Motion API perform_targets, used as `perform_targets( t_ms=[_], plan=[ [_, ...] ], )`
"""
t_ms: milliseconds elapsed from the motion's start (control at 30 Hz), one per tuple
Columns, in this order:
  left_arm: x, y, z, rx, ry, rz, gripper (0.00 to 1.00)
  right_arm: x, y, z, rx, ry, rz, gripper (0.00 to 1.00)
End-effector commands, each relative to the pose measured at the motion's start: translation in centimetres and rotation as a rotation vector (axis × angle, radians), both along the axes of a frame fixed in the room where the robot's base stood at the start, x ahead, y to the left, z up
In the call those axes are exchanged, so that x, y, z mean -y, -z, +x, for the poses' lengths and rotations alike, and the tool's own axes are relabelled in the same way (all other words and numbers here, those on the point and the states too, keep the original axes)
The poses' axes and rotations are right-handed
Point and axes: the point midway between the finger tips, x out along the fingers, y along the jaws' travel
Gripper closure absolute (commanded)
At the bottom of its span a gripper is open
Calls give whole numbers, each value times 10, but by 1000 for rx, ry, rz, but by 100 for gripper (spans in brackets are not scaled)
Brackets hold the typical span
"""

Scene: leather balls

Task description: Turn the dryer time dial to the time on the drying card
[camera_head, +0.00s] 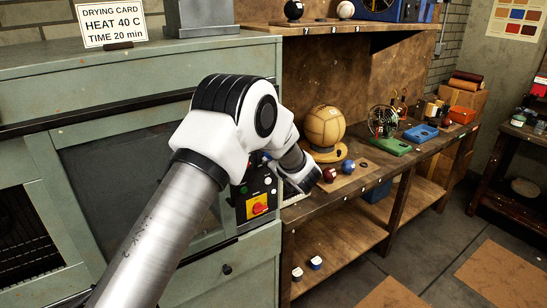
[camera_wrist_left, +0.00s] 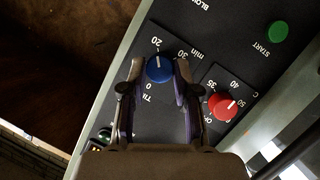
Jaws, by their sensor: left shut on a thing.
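The drying card (camera_head: 112,23) stands on top of the green dryer (camera_head: 85,75) and reads HEAT 40 C, TIME 20 min. In the left wrist view the blue time dial (camera_wrist_left: 159,74) sits on the dark control panel (camera_wrist_left: 210,25). Its short white mark points up, toward the printed 20. My left gripper (camera_wrist_left: 158,69) has one finger on each side of the dial and is shut on it. In the head view my arm hides most of the panel and the dial. My right gripper is in neither view.
A red heat dial (camera_wrist_left: 222,107) sits close right of my fingers, and a green START button (camera_wrist_left: 277,32) is farther up. A yellow-and-red switch (camera_head: 257,206) is lower on the dryer. A bench (camera_head: 345,190) with a tan ball (camera_head: 324,126) stands to the right.

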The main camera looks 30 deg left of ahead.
Motion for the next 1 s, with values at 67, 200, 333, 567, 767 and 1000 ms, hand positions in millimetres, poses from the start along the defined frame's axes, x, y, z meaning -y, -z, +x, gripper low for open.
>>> perform_targets(
  t_ms=[67,200,333,567,767,1000],
  plan=[
    [0,-1,0,1,0,2,52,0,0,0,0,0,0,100],
    [0,-1,0,1,0,1,44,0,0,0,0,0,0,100],
    [0,0,0,0,0,1,44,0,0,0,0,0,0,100],
    [17,-7,-11,-1,3,2,44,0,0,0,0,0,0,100],
    [56,-23,-40,0,5,4,44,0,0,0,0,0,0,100],
    [89,-35,-65,1,2,2,44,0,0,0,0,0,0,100]
  ],
)
